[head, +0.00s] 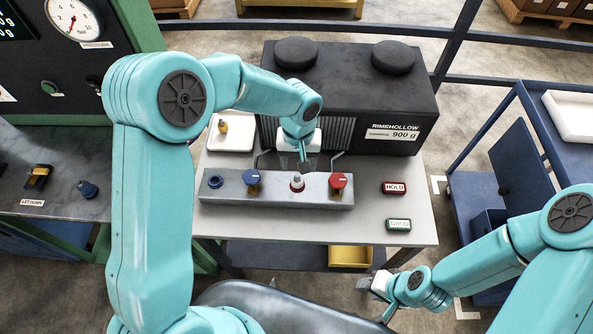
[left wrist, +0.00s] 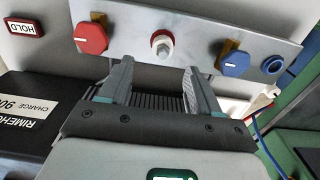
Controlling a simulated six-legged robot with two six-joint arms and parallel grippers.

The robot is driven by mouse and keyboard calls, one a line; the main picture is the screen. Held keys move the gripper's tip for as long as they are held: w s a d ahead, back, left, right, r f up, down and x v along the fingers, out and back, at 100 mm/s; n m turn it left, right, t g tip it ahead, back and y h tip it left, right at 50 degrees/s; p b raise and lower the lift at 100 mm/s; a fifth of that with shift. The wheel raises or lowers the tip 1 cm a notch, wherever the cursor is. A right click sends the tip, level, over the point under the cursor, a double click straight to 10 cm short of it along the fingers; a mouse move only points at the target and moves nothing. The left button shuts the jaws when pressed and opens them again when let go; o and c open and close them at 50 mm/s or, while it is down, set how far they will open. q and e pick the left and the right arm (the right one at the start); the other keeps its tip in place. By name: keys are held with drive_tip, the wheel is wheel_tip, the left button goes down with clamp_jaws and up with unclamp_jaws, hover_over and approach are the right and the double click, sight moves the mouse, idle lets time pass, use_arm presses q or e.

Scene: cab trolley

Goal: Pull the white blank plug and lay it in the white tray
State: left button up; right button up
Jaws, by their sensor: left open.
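The white blank plug (head: 297,181) sits in a red ring on the grey panel, between a blue knob and a red knob. In the left wrist view the plug (left wrist: 162,43) stands ahead of my fingers, slightly beyond their tips. My left gripper (head: 302,158) is open and empty just behind the panel; its two fingers (left wrist: 157,78) are spread apart, with nothing between them. The white tray (head: 238,145) lies on the table behind the panel's left end, holding a small brass-coloured piece. My right gripper (head: 378,296) hangs at the lower right, away from the panel, its fingers apart.
The panel carries a blue knob (head: 252,178), a red knob (head: 338,181) and a dark blue ring at its left end. A black Rimehollow box (head: 350,95) stands behind. HOLD (head: 395,188) and GOOD (head: 398,225) plates lie on the right of the table.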

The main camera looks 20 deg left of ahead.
sight(297, 176)
use_arm(q)
drive_tip(key=shift+w+a+r, duration=0.2)
drive_tip(key=shift+a, duration=0.15)
drive_tip(key=shift+s+r, duration=0.15)
drive_tip(key=shift+s, duration=0.1)
drive_tip(key=shift+d, duration=0.2)
drive_tip(key=shift+f, duration=0.3)
drive_tip(key=shift+a+f+b, duration=0.15)
drive_tip(key=shift+f+b, duration=0.4)
drive_tip(key=shift+f, duration=0.05)
wheel_tip(297, 176, down, 7)
drive_tip(key=b, duration=0.5)
drive_tip(key=shift+f+b, duration=0.15)
drive_tip(key=shift+b, duration=0.25)
use_arm(e)
wheel_tip(297, 176, down, 7)
drive_tip(key=shift+w+a+r, duration=0.15)
